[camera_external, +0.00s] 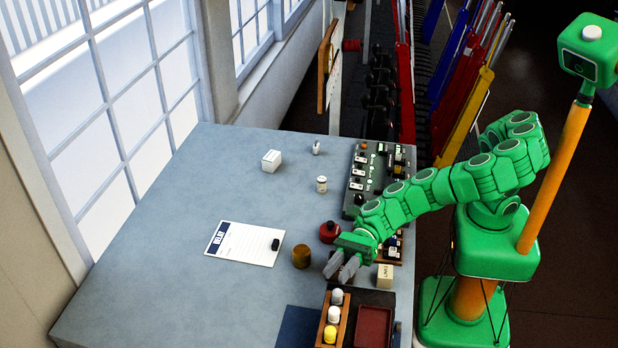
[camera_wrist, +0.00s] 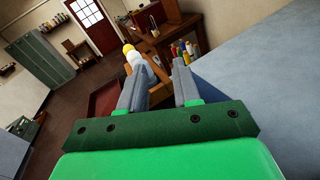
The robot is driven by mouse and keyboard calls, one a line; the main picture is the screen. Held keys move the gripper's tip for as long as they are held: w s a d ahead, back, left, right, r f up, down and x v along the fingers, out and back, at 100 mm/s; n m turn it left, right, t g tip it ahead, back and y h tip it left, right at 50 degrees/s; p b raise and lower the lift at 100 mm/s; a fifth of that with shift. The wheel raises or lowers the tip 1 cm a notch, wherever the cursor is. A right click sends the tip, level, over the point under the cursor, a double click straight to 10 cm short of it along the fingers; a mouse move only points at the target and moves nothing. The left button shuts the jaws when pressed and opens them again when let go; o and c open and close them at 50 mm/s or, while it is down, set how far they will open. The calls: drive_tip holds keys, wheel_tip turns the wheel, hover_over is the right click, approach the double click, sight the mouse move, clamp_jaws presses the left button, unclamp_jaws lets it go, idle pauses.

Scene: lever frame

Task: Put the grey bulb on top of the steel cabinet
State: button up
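A wooden rack (camera_external: 346,325) at the table's near edge holds a row of bulbs. The bulb nearest my gripper looks pale grey or white (camera_external: 337,296); beside it are a white bulb (camera_external: 333,314) and a yellow bulb (camera_external: 330,334). In the wrist view, the yellow bulb (camera_wrist: 128,48) shows beyond the left finger, with pale bulbs partly hidden. My gripper (camera_external: 343,272) is open and empty, short of the rack and apart from it. Tall grey-green metal lockers (camera_wrist: 42,58), perhaps the steel cabinet, stand far off in the wrist view.
A brown jar (camera_external: 301,257), a red round object (camera_external: 329,232) and a cream block (camera_external: 385,276) stand close to my gripper. A dark red tray (camera_external: 374,330) adjoins the rack. A switch panel (camera_external: 358,185) lines the right edge. The left tabletop (camera_external: 160,220) is mostly clear.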

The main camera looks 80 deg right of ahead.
drive_tip(key=w+a+m+t+h, duration=0.35)
drive_tip(key=w+m, duration=0.25)
drive_tip(key=m, duration=0.5)
wheel_tip(320, 180, up, 7)
drive_tip(key=m+g+h, duration=0.7)
drive_tip(key=m+h, duration=0.3)
drive_tip(key=m, duration=1.7)
hover_over(339, 289)
drive_tip(key=s+d, duration=0.1)
drive_tip(key=d, duration=0.1)
drive_tip(key=shift+s+a+x, duration=0.1)
drive_tip(key=shift+s+x, duration=0.05)
drive_tip(key=shift+x, duration=1.05)
drive_tip(key=shift+s+a+x, duration=0.1)
drive_tip(key=shift+s+x, duration=0.05)
drive_tip(key=shift+x, duration=1.1)
drive_tip(key=shift+s+a+x, duration=0.1)
drive_tip(key=shift+s+x, duration=0.05)
drive_tip(key=shift+x, duration=1.05)
clamp_jaws()
